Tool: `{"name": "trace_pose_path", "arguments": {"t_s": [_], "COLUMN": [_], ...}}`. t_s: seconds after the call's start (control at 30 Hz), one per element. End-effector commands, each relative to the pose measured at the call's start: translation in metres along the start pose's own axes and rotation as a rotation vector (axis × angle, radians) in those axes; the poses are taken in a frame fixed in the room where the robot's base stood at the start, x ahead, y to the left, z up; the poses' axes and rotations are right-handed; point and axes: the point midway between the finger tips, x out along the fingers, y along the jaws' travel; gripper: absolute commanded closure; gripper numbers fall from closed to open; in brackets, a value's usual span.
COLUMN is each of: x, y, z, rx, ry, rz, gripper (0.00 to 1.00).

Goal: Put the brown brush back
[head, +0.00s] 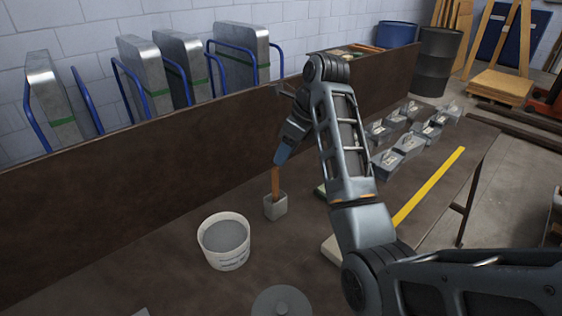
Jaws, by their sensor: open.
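The brown brush (275,183) stands upright, handle up, in a small grey square holder (275,209) on the dark brown table. Its lower end is hidden inside the holder. My gripper (279,161) is just above the brush, pointing down, with its blue-grey fingers at the top of the handle. It is open. I cannot tell whether the fingers touch the handle or how far they reach around it.
A white bucket (223,241) stands left of the holder. Several grey metal blocks (402,145) stand at the right, beside a yellow strip (429,186). A green-edged item (320,191) lies partly behind my arm. A tall brown board (150,181) closes the back.

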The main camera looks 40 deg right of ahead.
Motion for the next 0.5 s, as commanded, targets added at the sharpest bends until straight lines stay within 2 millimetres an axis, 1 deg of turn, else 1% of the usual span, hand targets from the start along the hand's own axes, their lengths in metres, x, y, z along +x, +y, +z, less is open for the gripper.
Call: {"name": "trace_pose_path", "arguments": {"t_s": [0.03,0.17,0.43,0.5], "x": [-0.0073,-0.0121,-0.0127,-0.0103], "y": [-0.0011,-0.0004,0.0005,0.0014], "z": [0.0001,-0.0002,0.0000,-0.0012], "rx": [0.001,0.000,-0.001,-0.007], "ry": [0.000,0.001,0.001,0.000], "rz": [-0.002,0.000,0.001,-0.001], "gripper": [0.47,0.47,0.47,0.47]}}
